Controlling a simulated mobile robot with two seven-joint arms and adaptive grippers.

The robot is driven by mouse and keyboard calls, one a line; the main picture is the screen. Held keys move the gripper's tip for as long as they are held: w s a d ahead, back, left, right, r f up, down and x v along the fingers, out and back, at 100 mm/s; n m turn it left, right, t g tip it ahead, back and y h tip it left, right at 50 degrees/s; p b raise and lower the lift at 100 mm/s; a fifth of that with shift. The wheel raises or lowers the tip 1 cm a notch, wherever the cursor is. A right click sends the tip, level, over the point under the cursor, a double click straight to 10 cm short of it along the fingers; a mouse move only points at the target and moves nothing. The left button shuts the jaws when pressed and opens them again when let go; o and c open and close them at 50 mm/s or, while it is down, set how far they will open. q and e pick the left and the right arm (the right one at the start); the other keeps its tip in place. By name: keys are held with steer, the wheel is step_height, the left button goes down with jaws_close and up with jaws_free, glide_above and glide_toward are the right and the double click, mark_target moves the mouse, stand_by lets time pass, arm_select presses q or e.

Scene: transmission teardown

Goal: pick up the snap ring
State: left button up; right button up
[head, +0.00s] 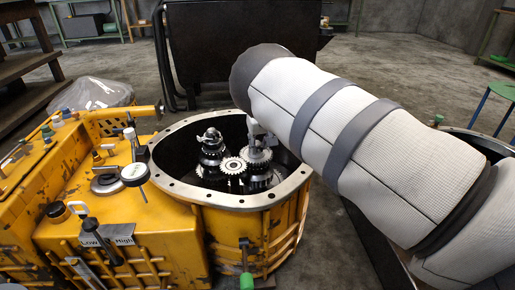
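I cannot make out the snap ring for certain; at this size it may be hidden among the gears or behind my arm. My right arm, in a pale padded sleeve, comes in from the right across the open yellow housing (256,228). My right gripper (257,138) is mostly hidden behind the arm. Only a small grey part of it shows, pointing down just above the right-hand gear stack (257,160). I cannot tell whether it touches the stack or whether its fingers are open or shut. My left gripper is not in view.
The housing's bolted metal rim (180,190) surrounds the gears. Inside are a left gear stack (211,152) and a small middle gear (233,166). A gauge-like round part (134,174) and levers stand on the yellow casing at left. A black panel (230,50) stands behind.

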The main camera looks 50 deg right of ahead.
jaws_close()
step_height(320, 180, up, 10)
steer(key=p, duration=0.2)
